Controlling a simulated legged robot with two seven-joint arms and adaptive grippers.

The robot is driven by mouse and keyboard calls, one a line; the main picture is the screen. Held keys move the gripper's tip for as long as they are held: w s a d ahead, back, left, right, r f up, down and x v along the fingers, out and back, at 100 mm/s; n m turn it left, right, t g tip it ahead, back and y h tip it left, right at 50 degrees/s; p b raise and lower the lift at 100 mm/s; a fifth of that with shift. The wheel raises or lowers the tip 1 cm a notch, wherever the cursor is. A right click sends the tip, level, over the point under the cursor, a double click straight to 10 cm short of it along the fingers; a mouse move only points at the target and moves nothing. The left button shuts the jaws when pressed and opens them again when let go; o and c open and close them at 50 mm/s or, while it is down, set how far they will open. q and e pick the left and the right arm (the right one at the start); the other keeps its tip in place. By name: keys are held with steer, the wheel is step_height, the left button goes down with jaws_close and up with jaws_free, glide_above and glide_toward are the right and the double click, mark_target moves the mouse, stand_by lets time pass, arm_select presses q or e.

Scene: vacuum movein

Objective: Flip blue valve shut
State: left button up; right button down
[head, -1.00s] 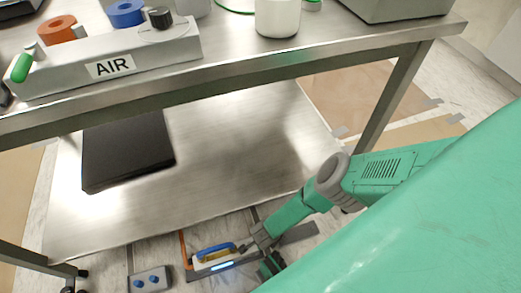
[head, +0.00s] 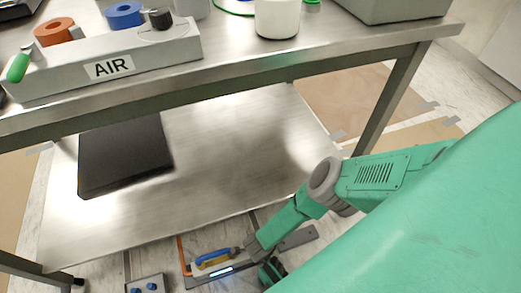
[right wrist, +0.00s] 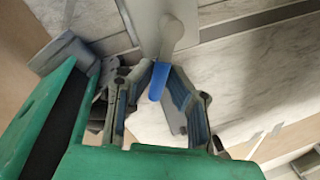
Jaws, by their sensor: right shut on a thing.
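A blue valve lever (right wrist: 158,80) hangs from a grey pivot (right wrist: 171,34) in the right wrist view. My right gripper (right wrist: 160,72) has its two fingers drawn together around the lever, near its upper part. The blue tip shows below the fingertips. In the head view my right gripper (head: 252,250) is low, in front of the table's lower shelf. I cannot tell whether this is the same blue part. My left gripper is not in view.
A steel table (head: 240,70) stands ahead, with a grey AIR manifold (head: 150,62) and a white container (head: 277,18) on top. A black flat case (head: 125,155) lies on its lower shelf (head: 230,150). A small box with blue knobs (head: 146,284) sits at the bottom edge.

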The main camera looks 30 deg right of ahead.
steer(key=a+m, duration=0.1)
steer(key=m, duration=0.1)
steer(key=a+m, duration=0.1)
steer(key=shift+a+r+m+b, duration=0.2)
steer(key=shift+m+b, duration=0.2)
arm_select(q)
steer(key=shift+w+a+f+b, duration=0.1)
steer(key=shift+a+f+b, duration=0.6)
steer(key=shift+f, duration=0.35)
arm_select(e)
steer(key=shift+a+m+g+h, duration=0.1)
steer(key=shift+a+m+g, duration=0.3)
steer(key=shift+m, duration=1.05)
steer(key=shift+a+m+g+h, duration=0.1)
steer(key=shift+a+m+g, duration=0.25)
steer(key=shift+m, duration=1.15)
steer(key=shift+a+m+g+h, duration=0.1)
steer(key=shift+a+m+g, duration=0.3)
steer(key=shift+m, duration=1.05)
steer(key=shift+a, duration=0.15)
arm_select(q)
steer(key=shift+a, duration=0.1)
arm_select(e)
steer(key=c, duration=1.6)
jaws_free()
steer(key=shift+o, duration=0.2)
steer(key=shift+s, duration=0.15)
steer(key=shift+d, duration=0.2)
